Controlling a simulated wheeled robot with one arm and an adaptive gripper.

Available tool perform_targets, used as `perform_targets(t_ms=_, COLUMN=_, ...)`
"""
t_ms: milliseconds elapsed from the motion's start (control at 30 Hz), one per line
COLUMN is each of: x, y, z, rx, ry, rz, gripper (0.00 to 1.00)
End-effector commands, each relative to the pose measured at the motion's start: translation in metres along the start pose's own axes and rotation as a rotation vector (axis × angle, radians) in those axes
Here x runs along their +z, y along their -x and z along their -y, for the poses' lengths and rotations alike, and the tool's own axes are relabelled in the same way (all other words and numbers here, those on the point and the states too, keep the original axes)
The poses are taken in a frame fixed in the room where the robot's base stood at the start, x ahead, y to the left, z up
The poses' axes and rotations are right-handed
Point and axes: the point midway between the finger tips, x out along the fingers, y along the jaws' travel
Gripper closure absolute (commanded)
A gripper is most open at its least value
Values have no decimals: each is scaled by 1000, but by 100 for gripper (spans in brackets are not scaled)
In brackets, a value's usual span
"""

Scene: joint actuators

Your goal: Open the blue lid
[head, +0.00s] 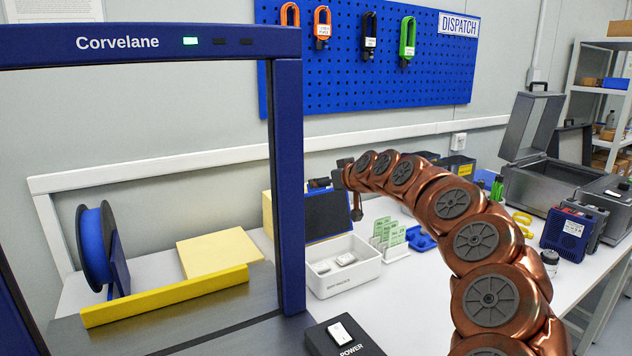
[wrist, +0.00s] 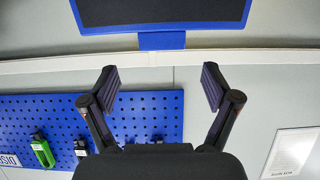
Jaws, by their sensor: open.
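The blue lid (head: 328,214) stands raised, close to upright, at the back of an open white box (head: 345,283). Its dark inner face with a blue rim shows. In the wrist view, which is upside down, the lid (wrist: 165,26) lies at the top, with a blue tab (wrist: 162,41) on its edge. My gripper (wrist: 160,85) is open and empty, its two fingers pointing toward the wall, apart from the tab.
A blue Corvelane frame (head: 289,180) stands left of the box. A POWER switch (head: 342,337) is in front. Green cards in a holder (head: 390,238) stand right of the box. A blue pegboard (head: 370,55) hangs behind. Small white pieces (head: 335,262) lie in the box.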

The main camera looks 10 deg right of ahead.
Motion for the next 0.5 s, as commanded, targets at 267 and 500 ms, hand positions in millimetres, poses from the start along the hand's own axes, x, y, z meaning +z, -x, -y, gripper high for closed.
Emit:
perform_targets(t_ms=267, x=0, y=-27, z=2, rx=-1, ry=1, rz=2, gripper=12)
perform_targets(t_ms=500, x=0, y=-44, z=0, rx=2, ry=2, rz=0, gripper=12)
